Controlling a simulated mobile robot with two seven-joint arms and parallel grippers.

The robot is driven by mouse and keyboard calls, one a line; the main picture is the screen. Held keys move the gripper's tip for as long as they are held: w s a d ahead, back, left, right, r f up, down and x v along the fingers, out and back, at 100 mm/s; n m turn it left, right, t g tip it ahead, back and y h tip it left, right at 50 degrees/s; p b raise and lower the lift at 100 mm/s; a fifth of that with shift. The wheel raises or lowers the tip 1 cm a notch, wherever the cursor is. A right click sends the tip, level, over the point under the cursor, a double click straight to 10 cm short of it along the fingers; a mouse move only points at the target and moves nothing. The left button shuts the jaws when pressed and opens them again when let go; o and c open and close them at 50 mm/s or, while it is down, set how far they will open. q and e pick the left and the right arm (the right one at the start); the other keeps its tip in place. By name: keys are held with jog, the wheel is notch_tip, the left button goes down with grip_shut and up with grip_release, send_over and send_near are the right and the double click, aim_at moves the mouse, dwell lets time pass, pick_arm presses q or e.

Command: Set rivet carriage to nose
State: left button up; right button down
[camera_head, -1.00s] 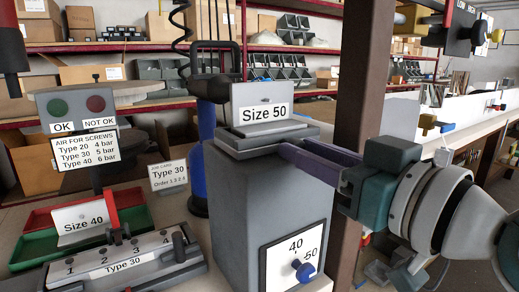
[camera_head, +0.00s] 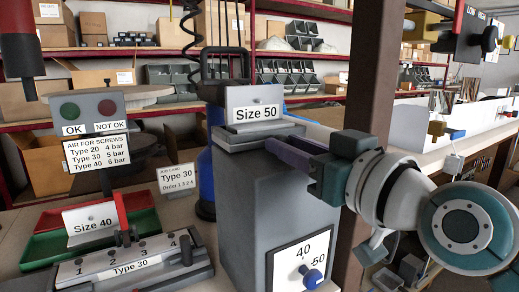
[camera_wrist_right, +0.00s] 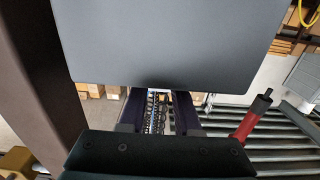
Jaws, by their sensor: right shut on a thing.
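A tall grey housing (camera_head: 240,205) stands mid-view in the head view. Its front plate bears a blue knob (camera_head: 312,278) with marks 40 and 50; I cannot tell which mark it points at. A grey "Size 50" sign block (camera_head: 265,97) sits on top of the housing. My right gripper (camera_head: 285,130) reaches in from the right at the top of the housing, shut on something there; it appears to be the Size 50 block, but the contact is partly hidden. My left gripper is out of view.
A "Type 30" block (camera_head: 130,262) with positions 1 to 4 is at front left, beside a red and green tray (camera_head: 48,247) with a "Size 40" sign (camera_head: 88,216). A brown post (camera_head: 370,100) stands right of the housing. Rollers show in the wrist view (camera_wrist_right: 285,145).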

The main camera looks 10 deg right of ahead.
jog(key=shift+f, duration=0.1)
jog(key=c, duration=1)
grip_release()
jog(key=shift+w, duration=0.1)
jog(key=shift+o, duration=1)
jog(key=shift+w, duration=0.1)
jog(key=shift+o, duration=0.9)
jog(key=v, duration=1)
jog(key=shift+p, duration=0.3)
